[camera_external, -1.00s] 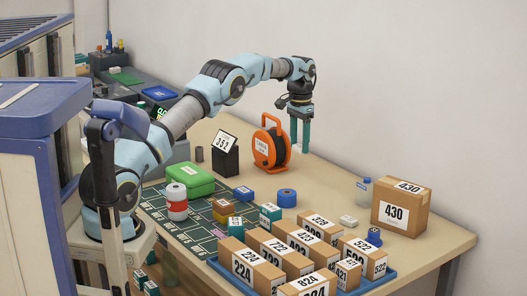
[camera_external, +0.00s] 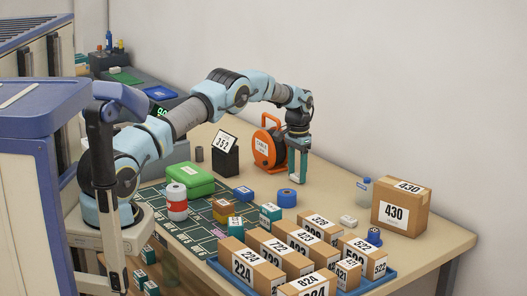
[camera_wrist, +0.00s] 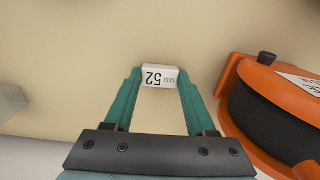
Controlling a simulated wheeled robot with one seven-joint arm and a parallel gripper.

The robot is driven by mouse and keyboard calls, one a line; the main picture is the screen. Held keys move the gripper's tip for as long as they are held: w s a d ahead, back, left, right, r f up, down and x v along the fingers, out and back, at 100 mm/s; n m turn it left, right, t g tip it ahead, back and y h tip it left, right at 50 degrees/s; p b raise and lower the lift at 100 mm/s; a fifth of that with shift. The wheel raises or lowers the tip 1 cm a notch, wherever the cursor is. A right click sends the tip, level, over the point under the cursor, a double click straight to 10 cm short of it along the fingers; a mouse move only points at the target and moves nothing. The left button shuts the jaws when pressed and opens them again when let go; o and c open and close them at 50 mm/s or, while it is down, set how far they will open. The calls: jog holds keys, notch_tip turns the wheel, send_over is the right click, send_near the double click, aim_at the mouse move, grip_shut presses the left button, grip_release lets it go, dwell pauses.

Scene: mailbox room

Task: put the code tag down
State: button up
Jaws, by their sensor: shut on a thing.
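The code tag (camera_wrist: 159,77) is a small white block marked "CODE 52". In the wrist view it sits between the tips of my gripper (camera_wrist: 157,84), whose teal fingers are shut on it. In the external view my gripper (camera_external: 298,178) points straight down, low over the table (camera_external: 335,175) and just right of the orange cable reel. The tag is hard to make out in that view. I cannot tell whether it touches the table.
The orange cable reel (camera_external: 268,146) stands close beside my gripper; it also shows in the wrist view (camera_wrist: 275,110). A blue tape roll (camera_external: 287,198), a bottle (camera_external: 364,190) and the large 430 box (camera_external: 401,207) are nearer the front. Bare tabletop lies right of the gripper.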

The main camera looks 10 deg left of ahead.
aim_at(297, 176)
jog(key=shift+f, duration=0.2)
jog(key=o, duration=1.3)
jog(key=shift+r, duration=0.15)
notch_tip(297, 176, up, 11)
jog(key=b, duration=0.4)
jog(key=s+a+r+n, duration=0.2)
jog(key=s+a+r, duration=0.1)
jog(key=a, duration=0.7)
jog(key=s+a+f+n, duration=0.1)
jog(key=s+a+n, duration=0.1)
jog(key=s+a, duration=0.4)
jog(key=s+a+f+n+t, duration=0.1)
jog(key=s+a, duration=0.6)
jog(key=s, duration=0.8)
jog(key=s+a+f+n, duration=0.1)
jog(key=s+a+n, duration=0.1)
jog(key=s+a, duration=0.5)
jog(key=shift+s+a+f+n+t, duration=0.1)
jog(key=shift+s+n+t, duration=0.1)
jog(key=shift+s, duration=0.9)
jog(key=shift+s+a+f+n+t, duration=0.1)
jog(key=shift+s+n, duration=0.1)
jog(key=shift+s, duration=0.9)
